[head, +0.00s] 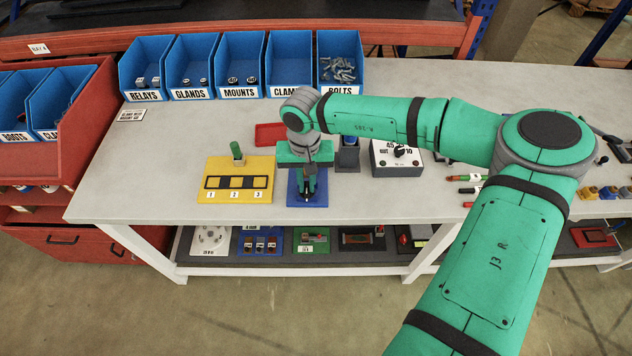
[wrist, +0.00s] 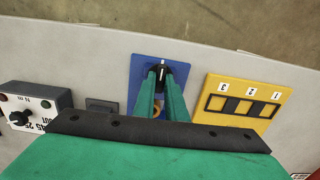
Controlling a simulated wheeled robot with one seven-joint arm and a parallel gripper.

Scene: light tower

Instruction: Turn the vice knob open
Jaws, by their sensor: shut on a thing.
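The vice stands on a blue base plate (head: 319,199) near the front edge of the white bench. Its black knob (wrist: 160,70) with a white line shows in the wrist view between my fingertips. My gripper (wrist: 160,75) points down over the blue plate and is shut on the knob. In the head view my gripper (head: 308,188) hides most of the vice. The white line on the knob points toward the bench's front edge. An orange ring-like part (wrist: 156,116) shows between my fingers; the rest of the vice is hidden.
A yellow block (head: 236,185) with numbered slots and a green peg stands left of the vice. A grey dial box (head: 397,160) stands to the right. A red tray (head: 270,134) and blue bins (head: 240,65) are behind. Bare bench lies at the far left.

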